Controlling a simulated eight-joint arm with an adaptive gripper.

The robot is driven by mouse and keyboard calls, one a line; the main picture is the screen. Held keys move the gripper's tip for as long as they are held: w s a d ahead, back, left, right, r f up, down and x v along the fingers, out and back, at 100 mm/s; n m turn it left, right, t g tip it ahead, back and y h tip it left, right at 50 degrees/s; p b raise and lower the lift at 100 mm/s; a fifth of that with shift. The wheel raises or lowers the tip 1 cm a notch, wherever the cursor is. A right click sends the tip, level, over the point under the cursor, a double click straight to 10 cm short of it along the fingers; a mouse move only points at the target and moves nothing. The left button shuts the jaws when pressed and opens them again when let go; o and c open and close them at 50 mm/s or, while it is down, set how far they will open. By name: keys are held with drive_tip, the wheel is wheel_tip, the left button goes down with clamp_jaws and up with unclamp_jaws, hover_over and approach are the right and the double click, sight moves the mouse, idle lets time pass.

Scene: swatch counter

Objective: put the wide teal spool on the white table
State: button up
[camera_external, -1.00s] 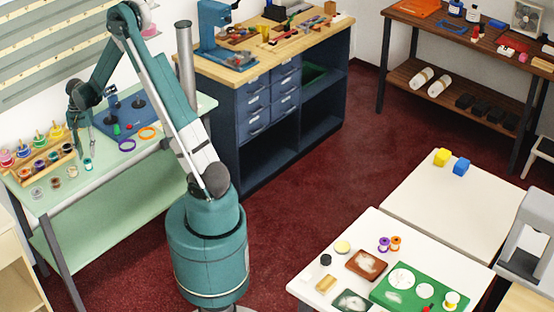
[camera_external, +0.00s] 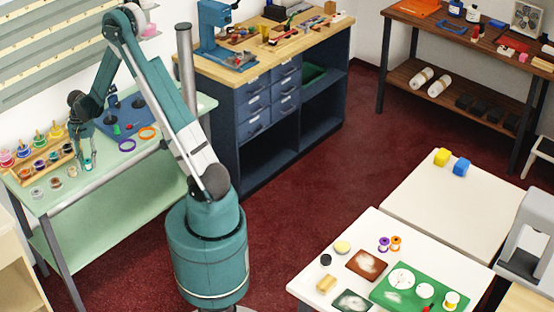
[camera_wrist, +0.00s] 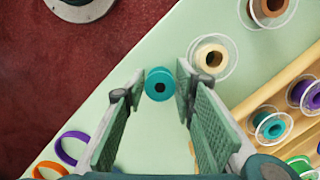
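A small teal spool (camera_wrist: 159,84) stands on the pale green table near its front edge; it also shows in the external view (camera_external: 88,165). My gripper (camera_wrist: 160,75) is open, pointing down, with a finger on each side of this spool in the wrist view and a small gap left at the sides. In the external view my gripper (camera_external: 87,150) is just above the spool. Another teal spool (camera_wrist: 270,126), with clear flanges, sits in the wooden rack. One white table (camera_external: 425,215) is at the right; a second white table (camera_external: 313,282) stands in front of it.
The wooden rack (camera_wrist: 242,107) holds several spools. Purple (camera_external: 127,145) and orange (camera_external: 147,134) rings lie nearby.

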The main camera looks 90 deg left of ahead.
sight(87, 161)
drive_tip(key=c, duration=0.5)
drive_tip(key=shift+o, duration=0.2)
wheel_tip(87, 161, up, 9)
drive_tip(key=shift+r+p, duration=0.2)
drive_tip(key=shift+p, duration=0.4)
drive_tip(key=shift+r, duration=0.3)
drive_tip(key=shift+a, duration=0.1)
idle(0.6)
